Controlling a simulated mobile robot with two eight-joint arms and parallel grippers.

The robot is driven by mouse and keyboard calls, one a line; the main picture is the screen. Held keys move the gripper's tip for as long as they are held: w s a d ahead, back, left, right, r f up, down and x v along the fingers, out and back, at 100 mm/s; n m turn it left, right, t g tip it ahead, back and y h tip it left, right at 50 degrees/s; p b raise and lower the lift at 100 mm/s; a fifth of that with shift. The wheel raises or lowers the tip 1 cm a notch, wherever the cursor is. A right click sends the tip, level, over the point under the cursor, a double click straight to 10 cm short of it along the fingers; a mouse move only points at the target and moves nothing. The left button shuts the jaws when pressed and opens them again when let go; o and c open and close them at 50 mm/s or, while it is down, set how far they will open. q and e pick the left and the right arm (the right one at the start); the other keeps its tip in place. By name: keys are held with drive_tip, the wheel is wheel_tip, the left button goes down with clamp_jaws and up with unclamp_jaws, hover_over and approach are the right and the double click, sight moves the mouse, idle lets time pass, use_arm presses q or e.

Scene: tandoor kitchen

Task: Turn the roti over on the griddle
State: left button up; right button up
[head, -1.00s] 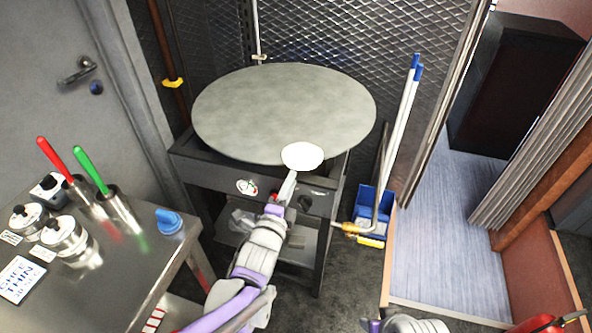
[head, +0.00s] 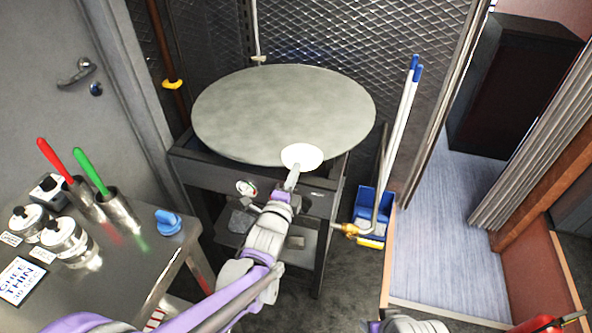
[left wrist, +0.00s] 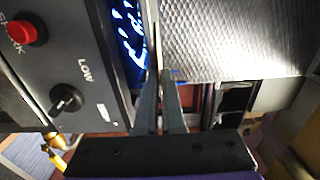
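The roti (head: 301,156) is a pale round disc lying at the front edge of the large round grey griddle (head: 270,105), its near edge at the rim. My left gripper (head: 292,177) reaches in from the front, its fingertips at the roti's near edge. In the left wrist view, the two fingers (left wrist: 160,85) are close together, with a thin pale edge just beyond them. I cannot tell whether they are shut on the roti.
Blue flames (left wrist: 128,35) burn beneath the griddle. The stove's front has a black knob (left wrist: 67,99) and a red spark button (left wrist: 27,32). A steel table (head: 100,265) with pots and red- and green-handled tools stands at left. A blue dustpan (head: 374,210) stands at right.

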use_arm(q)
drive_tip(key=shift+r, duration=0.1)
clamp_jaws()
wheel_tip(320, 180, up, 2)
drive_tip(key=shift+r+p, duration=0.2)
drive_tip(key=shift+p, duration=0.8)
drive_tip(key=s+a+r+p, duration=0.2)
drive_tip(key=s, duration=0.4)
drive_tip(key=s+a+r+p, duration=0.2)
drive_tip(key=s+r+p, duration=0.1)
drive_tip(key=s, duration=0.4)
drive_tip(key=shift+s+a, duration=0.15)
drive_tip(key=shift+s, duration=0.05)
